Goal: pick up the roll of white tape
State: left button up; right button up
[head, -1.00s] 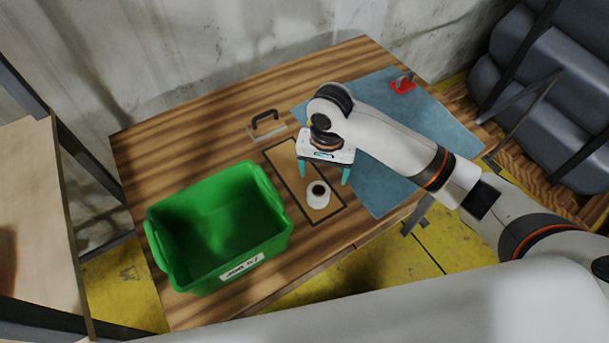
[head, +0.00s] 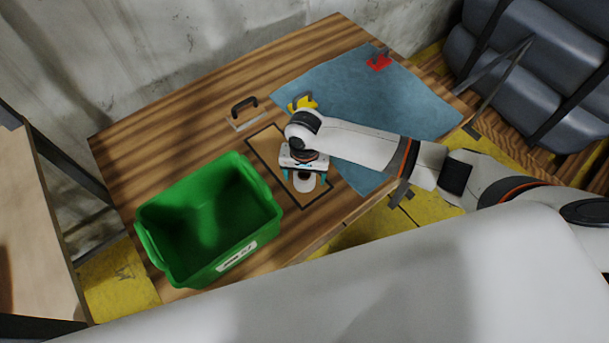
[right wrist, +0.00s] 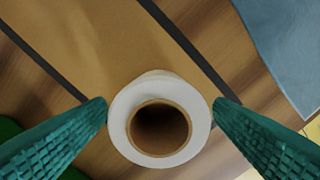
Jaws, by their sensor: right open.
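The roll of white tape (head: 304,183) stands on end on the brown, dark-edged rectangle (head: 268,148) on the wooden table. In the right wrist view the roll (right wrist: 120,128) shows its white ring and brown core from above. My right gripper (head: 305,178) is open over the roll. In the right wrist view its green fingers (right wrist: 160,112) lie on either side of the roll, close to its edges. I cannot tell whether they touch it. The gripper hides part of the roll in the head view. My left gripper is not in view.
A green bin (head: 207,222) stands left of the roll on the table (head: 150,135). A blue cloth (head: 375,95) lies to the right, with a yellow item (head: 303,102) and a red item (head: 379,62). A flat tool with a dark handle (head: 245,106) lies behind the rectangle.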

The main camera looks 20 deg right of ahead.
jog(key=shift+f, duration=0.55)
jog(key=c, duration=1.1)
